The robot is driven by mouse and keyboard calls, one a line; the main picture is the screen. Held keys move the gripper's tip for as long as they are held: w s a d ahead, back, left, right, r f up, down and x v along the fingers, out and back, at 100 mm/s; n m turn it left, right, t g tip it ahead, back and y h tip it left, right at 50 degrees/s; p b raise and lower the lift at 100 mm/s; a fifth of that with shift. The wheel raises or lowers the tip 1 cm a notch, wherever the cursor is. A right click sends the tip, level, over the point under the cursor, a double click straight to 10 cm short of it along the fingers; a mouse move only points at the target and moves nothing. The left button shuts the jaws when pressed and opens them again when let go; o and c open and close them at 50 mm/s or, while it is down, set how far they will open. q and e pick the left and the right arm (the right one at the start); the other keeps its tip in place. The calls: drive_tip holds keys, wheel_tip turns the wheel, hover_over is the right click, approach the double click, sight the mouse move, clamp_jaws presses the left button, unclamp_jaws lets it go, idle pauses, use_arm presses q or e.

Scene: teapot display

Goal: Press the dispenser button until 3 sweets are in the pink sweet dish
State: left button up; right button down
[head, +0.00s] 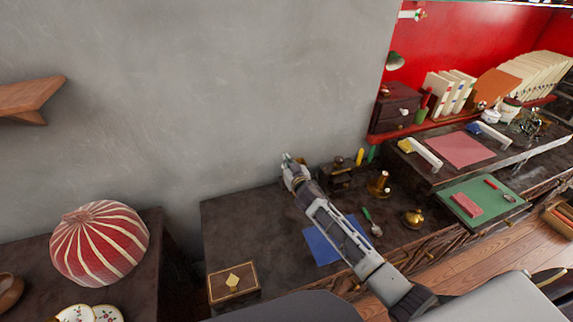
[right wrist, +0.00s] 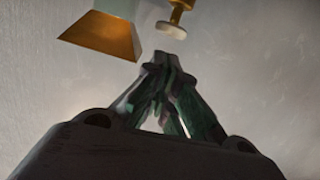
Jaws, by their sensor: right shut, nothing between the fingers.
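My right gripper (head: 287,158) reaches across the desk to its back left part, close to the grey wall. In the right wrist view its fingers (right wrist: 165,58) are shut with nothing between them. Just beyond the fingertips is a gold stem with a pale round end (right wrist: 172,24), possibly the dispenser's button. Left of it is a flared gold part (right wrist: 104,36) under a pale body, cut off by the top edge. The fingertips look close to the pale end; I cannot tell whether they touch. I cannot make out the pink sweet dish. My left gripper is not in view.
The dark desk (head: 225,228) holds a blue mat (head: 320,246) under my right forearm, a wooden box (head: 234,282), a brass candlestick-like piece (head: 379,185) and a brass pot (head: 413,217). A red striped dome (head: 98,243) stands on the left table.

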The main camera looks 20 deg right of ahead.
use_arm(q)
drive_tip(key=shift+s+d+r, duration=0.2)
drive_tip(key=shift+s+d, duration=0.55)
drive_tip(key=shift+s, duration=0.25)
use_arm(e)
drive_tip(key=s+r, duration=0.2)
drive_tip(key=s, duration=0.8)
drive_tip(key=shift+d+r, duration=0.15)
idle(0.8)
